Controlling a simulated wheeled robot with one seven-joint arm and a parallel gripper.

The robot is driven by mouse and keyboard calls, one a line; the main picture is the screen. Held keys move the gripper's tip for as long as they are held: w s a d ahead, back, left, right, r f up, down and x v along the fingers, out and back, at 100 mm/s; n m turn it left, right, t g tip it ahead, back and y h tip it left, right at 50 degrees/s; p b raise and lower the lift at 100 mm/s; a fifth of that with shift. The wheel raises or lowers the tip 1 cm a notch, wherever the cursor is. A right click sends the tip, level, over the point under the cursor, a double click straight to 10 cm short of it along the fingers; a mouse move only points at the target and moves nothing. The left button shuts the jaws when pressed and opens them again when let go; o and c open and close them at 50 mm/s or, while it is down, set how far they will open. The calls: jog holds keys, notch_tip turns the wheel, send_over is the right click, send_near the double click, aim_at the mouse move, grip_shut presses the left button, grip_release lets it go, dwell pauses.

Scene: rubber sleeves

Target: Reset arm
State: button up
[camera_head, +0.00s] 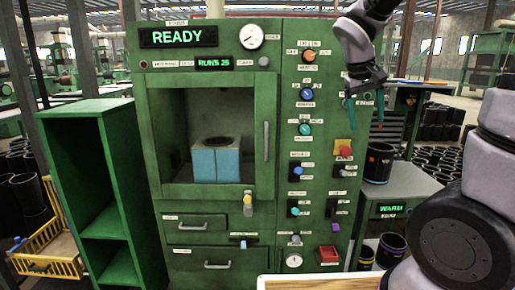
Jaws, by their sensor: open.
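My gripper (364,108) hangs at the upper right, in front of the right edge of the green machine (215,205). Its two teal-tipped fingers are apart and point down, with nothing seen between them. The forearm comes down from the top edge, and a large grey and black part of my arm fills the lower right corner. The machine's display (178,37) reads READY and a smaller one (214,63) reads RUNS 25. A light-blue block (215,164) with a round dark opening on top sits inside the machine's chamber.
A control panel with labelled knobs and a red button (346,152) lies below and left of my gripper. A dark sleeve (379,163) stands on a grey unit (400,184) marked WARM. A green shelf (118,225) and yellow basket (50,262) stand left. A wood-edged tray (320,282) is at the bottom.

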jog(key=s+a+r+m+t+y, duration=0.2)
jog(key=s+r, duration=0.1)
jog(key=s, duration=0.3)
jog(key=s+a+r+m+t+y, duration=0.2)
jog(key=s+r+y, duration=0.1)
jog(key=s, duration=0.4)
jog(key=shift+a+r+t+y, duration=0.2)
jog(key=shift+r+t+y, duration=0.15)
jog(key=shift+r, duration=0.3)
